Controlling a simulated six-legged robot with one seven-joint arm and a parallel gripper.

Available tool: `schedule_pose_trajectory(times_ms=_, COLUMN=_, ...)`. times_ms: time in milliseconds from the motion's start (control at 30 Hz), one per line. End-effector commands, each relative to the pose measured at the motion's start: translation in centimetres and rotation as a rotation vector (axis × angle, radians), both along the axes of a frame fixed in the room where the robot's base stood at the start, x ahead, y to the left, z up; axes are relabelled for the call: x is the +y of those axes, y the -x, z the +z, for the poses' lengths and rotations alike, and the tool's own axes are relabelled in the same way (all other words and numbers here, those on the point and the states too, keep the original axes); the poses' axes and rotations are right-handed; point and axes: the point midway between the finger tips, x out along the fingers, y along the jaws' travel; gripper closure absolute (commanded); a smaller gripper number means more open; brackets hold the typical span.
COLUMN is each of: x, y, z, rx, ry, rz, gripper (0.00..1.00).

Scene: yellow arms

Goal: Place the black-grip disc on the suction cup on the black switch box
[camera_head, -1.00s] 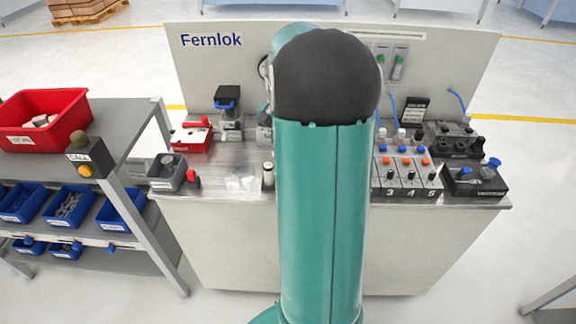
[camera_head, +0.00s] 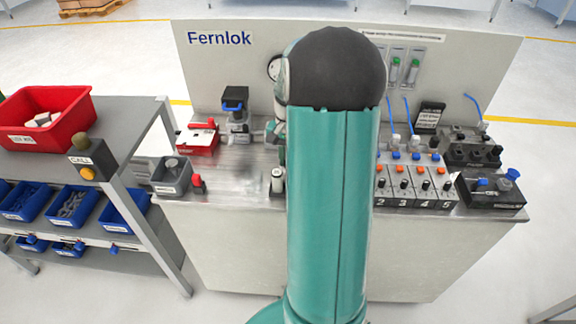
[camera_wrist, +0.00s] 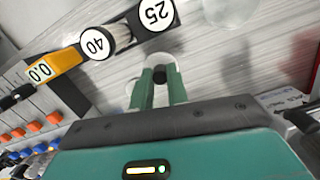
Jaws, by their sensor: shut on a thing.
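In the wrist view my gripper (camera_wrist: 159,86) has its two green fingers closed around a small dark round grip (camera_wrist: 160,74). A pale, clear disc seems to lie around or under this grip, but its edge is hard to make out. In the head view my own arm hides the fingertips and the held thing. A black box (camera_head: 491,199) stands at the bench's right front corner. On it are a blue knob or lever and a blue cup-like piece (camera_head: 512,175), which looks like the suction cup. My gripper is not at this box.
A row of numbered, orange-buttoned modules (camera_head: 412,200) stands left of the black box. Another black unit with knobs (camera_head: 472,149) stands behind it. An orange device (camera_wrist: 50,68) shows near my gripper.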

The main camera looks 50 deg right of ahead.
Motion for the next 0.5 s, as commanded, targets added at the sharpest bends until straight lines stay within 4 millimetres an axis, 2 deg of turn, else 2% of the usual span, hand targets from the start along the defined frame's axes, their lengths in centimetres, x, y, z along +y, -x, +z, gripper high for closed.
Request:
schedule_pose_trajectory(times_ms=200, x=-0.1, y=0.0, z=-3.0, rx=0.002, ry=-0.003, rz=-0.001, gripper=1.00)
schedule_pose_trajectory(times_ms=500, x=-0.2, y=-0.2, z=-3.4, rx=0.000, ry=0.000, rz=-0.001, gripper=1.00)
